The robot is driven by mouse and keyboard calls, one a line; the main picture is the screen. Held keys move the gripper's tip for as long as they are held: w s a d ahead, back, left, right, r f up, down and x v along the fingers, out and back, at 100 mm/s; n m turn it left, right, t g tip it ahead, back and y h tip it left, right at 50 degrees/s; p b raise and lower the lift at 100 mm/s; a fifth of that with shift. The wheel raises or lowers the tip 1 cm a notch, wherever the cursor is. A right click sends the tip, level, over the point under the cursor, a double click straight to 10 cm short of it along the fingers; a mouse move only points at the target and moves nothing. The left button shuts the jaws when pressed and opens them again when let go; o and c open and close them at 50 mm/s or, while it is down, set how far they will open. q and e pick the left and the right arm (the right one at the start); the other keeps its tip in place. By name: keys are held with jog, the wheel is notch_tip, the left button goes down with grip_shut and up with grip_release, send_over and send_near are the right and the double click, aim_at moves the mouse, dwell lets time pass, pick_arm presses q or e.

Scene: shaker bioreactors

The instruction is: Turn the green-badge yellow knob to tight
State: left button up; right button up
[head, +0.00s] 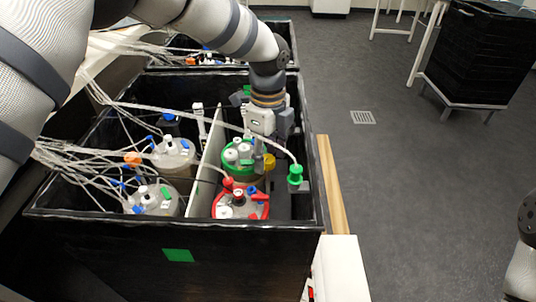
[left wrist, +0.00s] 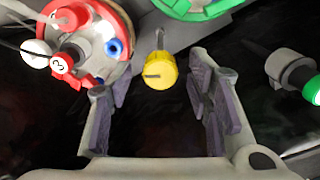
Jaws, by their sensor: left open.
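The yellow knob (left wrist: 161,70) shows in the left wrist view, with a dark line on its face and a thin grey stem beyond it. It lies between the two fingers of my left gripper (left wrist: 157,88), near their tips, with gaps on both sides. In the head view the knob (head: 269,163) is beside the green-ringed vessel (head: 228,168), whose green ring also shows at the top of the left wrist view (left wrist: 200,10). My left gripper (head: 263,158) points down there and is open; its fingertips are partly hidden. My right gripper is out of view.
A green-capped fitting (head: 295,176) with a hose is to the right. Two other vessels and many tubes fill the left side.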

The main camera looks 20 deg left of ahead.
pick_arm(q)
notch_tip(320, 180, up, 12)
jog(key=shift+f, duration=0.2)
